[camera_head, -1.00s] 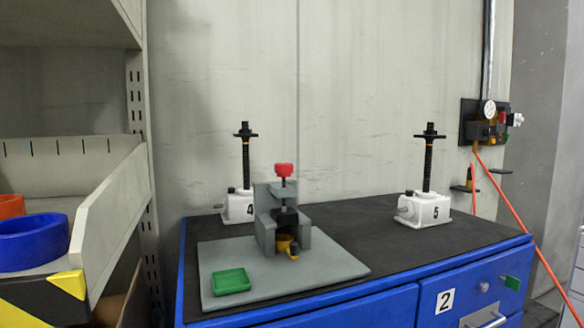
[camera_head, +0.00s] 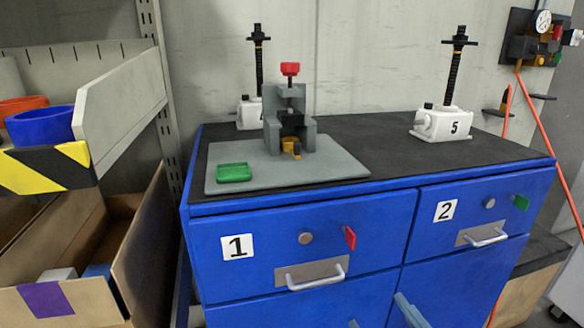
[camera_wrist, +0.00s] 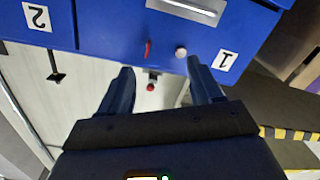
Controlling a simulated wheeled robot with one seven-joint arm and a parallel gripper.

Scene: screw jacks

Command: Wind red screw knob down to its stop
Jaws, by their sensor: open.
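The red screw knob (camera_head: 290,69) tops the upright screw of a grey stand (camera_head: 305,133). A gap shows between the knob and the stand's top. A dark block and a small yellow piece (camera_head: 291,147) sit low in the stand. My gripper (camera_wrist: 159,66) is open and empty in the wrist view, in front of the blue drawers and well away from the knob. The red knob also shows small between the fingers, in the distance (camera_wrist: 150,87). Blue-grey tips at the head view's bottom edge look like my fingers.
The stand and a green tray (camera_head: 234,173) rest on a grey plate (camera_head: 335,170) on the blue cabinet. A white jack marked 5 (camera_head: 441,125) stands at right; another is partly hidden behind the stand. Drawer levers and handles (camera_head: 310,278) protrude. Shelving stands left.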

